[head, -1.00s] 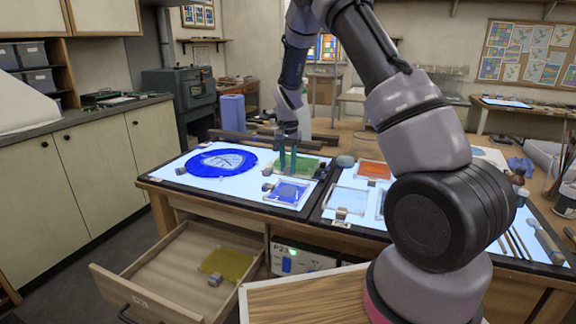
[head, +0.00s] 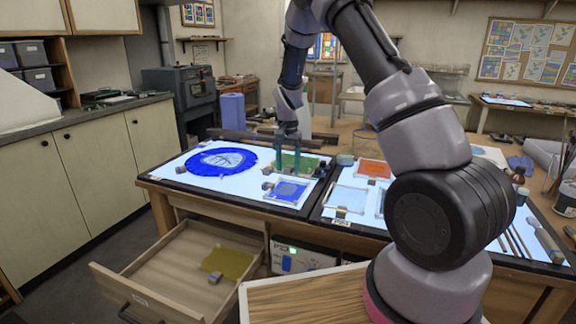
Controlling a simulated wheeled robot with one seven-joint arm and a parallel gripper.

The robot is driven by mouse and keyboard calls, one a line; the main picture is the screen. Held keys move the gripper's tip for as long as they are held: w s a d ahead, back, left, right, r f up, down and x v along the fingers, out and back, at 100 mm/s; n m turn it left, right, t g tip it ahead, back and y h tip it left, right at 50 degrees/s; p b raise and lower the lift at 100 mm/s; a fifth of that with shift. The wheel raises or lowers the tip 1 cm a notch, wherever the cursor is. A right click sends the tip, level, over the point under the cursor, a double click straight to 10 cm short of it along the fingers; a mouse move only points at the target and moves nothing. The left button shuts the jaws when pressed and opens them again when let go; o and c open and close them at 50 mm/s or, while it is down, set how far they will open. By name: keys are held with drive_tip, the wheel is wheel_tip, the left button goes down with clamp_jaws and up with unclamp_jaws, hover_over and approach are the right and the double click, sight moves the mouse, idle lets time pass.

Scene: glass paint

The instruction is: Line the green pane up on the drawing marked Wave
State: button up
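The green pane (head: 309,163) lies on the lit left panel, at its back right. My gripper (head: 287,168) is over the left part of this pane, fingers pointing down. Its two fingers stand apart with a gap between them, and I see nothing held there. The fingers hide part of the pane. A small grey block (head: 268,170) sits at the pane's left edge. I cannot read any drawing marked Wave at this size, nor tell how well the pane's edges match the drawing beneath.
A blue pane (head: 290,191) lies just in front, and a round blue glass piece (head: 222,161) to the left. An orange pane (head: 373,169) is on the right panel. A yellow pane (head: 228,263) lies in the open drawer (head: 165,277) below.

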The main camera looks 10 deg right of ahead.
drive_tip(key=s+d+r+t+y, duration=0.1)
drive_tip(key=s+r, duration=0.1)
drive_tip(key=r, duration=0.8)
drive_tip(key=s+d+r, duration=0.1)
drive_tip(key=s+r, duration=0.2)
drive_tip(key=r, duration=0.7)
drive_tip(key=s+d+r+n+t+y, duration=0.1)
drive_tip(key=s+d+r+t, duration=0.1)
drive_tip(key=s+r, duration=0.75)
drive_tip(key=s+d+r+t, duration=0.1)
drive_tip(key=s+t, duration=0.1)
drive_tip(key=s, duration=0.6)
drive_tip(key=s+d+r+n+t, duration=0.1)
drive_tip(key=s+t, duration=0.1)
drive_tip(key=s, duration=0.7)
drive_tip(key=shift+s+r+n, duration=0.3)
drive_tip(key=shift+a, duration=0.1)
